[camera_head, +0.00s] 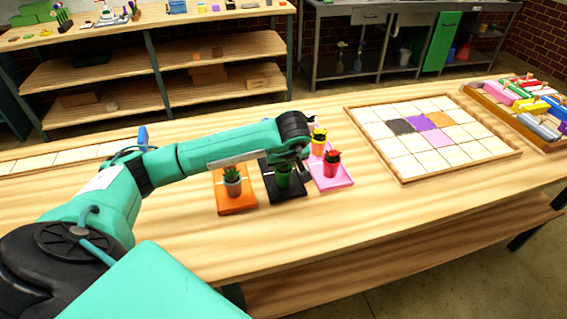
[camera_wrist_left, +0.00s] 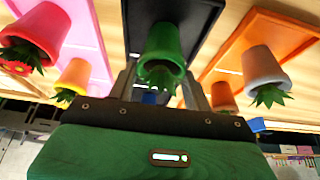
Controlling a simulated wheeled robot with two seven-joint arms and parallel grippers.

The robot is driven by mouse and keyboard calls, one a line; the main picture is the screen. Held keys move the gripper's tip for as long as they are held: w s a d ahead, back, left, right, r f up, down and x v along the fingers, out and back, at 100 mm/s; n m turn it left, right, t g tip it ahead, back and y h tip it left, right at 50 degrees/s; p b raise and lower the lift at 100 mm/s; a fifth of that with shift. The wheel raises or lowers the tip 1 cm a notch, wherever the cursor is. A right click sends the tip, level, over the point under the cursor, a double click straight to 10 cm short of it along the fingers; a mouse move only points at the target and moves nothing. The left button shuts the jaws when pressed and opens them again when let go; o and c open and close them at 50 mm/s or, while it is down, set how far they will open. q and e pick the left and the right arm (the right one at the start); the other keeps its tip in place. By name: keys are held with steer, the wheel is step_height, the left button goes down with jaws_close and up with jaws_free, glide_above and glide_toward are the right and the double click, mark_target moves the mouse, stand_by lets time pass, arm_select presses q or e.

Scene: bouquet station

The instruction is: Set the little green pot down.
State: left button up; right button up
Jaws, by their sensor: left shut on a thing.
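The little green pot (camera_head: 284,181) is over the black tray (camera_head: 291,193) in the head view. My left gripper (camera_head: 288,166) reaches over it from the left and is shut on it. In the left wrist view the green pot (camera_wrist_left: 164,42) sits between my fingers, in front of the black tray (camera_wrist_left: 207,14). The pot looks about upright. I cannot tell whether its base touches the tray. My left gripper and forearm hide part of the tray's far side. My right gripper is not in view.
A pink tray (camera_head: 342,182) with a red pot (camera_head: 332,170) and a yellow pot (camera_head: 319,148) lies on the right. A tile board (camera_head: 408,175) is farther right. The table front is clear.

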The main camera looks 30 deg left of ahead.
arm_select(q)
steer(key=shift+f, duration=0.15)
steer(key=o, duration=1.2)
